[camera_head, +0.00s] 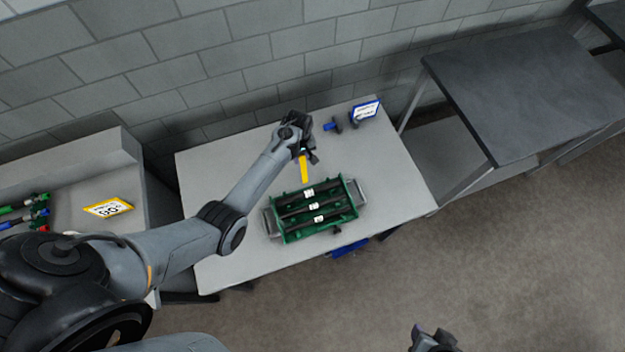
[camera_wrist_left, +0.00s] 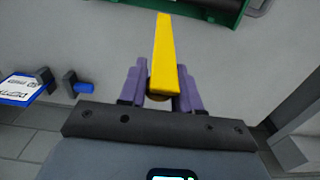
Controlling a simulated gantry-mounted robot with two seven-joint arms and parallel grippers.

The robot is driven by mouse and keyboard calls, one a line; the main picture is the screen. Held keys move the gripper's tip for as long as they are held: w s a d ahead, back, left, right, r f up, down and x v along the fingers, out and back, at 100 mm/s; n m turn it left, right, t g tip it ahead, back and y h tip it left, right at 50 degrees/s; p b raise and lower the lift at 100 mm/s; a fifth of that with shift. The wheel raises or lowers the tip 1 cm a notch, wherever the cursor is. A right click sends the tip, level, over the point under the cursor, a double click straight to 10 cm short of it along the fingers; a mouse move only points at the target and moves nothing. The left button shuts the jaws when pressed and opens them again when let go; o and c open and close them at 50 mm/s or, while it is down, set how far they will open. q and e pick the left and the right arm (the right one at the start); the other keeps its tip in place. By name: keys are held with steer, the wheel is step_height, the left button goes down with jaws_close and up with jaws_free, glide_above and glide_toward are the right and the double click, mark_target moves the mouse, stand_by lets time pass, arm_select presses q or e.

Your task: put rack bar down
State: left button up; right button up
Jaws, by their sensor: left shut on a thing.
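My left gripper (camera_head: 304,156) is over the far middle part of the light grey table (camera_head: 225,255). It is shut on a yellow bar (camera_head: 304,170), which points toward the green rack tray. In the left wrist view the yellow bar (camera_wrist_left: 163,60) sits between the purple fingers of the gripper (camera_wrist_left: 162,90). I cannot tell whether the bar touches the table. The green rack tray (camera_head: 283,239) has grey end handles and holds dark bars with white labels. Part of my right gripper (camera_head: 430,340) shows at the bottom edge; its fingers are unclear.
A blue peg in a dark holder (camera_head: 333,127) and a blue-framed sign (camera_head: 365,111) stand at the table's back right. A side shelf at left holds a yellow sign (camera_head: 107,207) and coloured tools (camera_head: 30,212). The table's left part is clear. A dark table (camera_head: 530,90) stands right.

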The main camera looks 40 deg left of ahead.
arm_select(q)
steer(key=shift+s, duration=0.1)
steer(key=shift+s+d+r+p, duration=0.2)
steer(key=shift+d+p, duration=0.2)
steer(key=shift+p, duration=0.2)
steer(key=shift+s+d+f+p, duration=0.1)
steer(key=shift+s+d+p, duration=0.3)
steer(key=shift+d+p, duration=0.1)
steer(key=shift+s+d+f+p, duration=0.1)
steer(key=shift+s+d+p, duration=0.5)
steer(key=shift+d, duration=0.25)
steer(key=shift+s+d+p, duration=0.5)
steer(key=shift+d+p, duration=0.25)
steer(key=shift+d, duration=0.15)
steer(key=shift+s+d+f+p, duration=0.1)
steer(key=shift+s+d+p, duration=0.5)
steer(key=shift+d, duration=0.45)
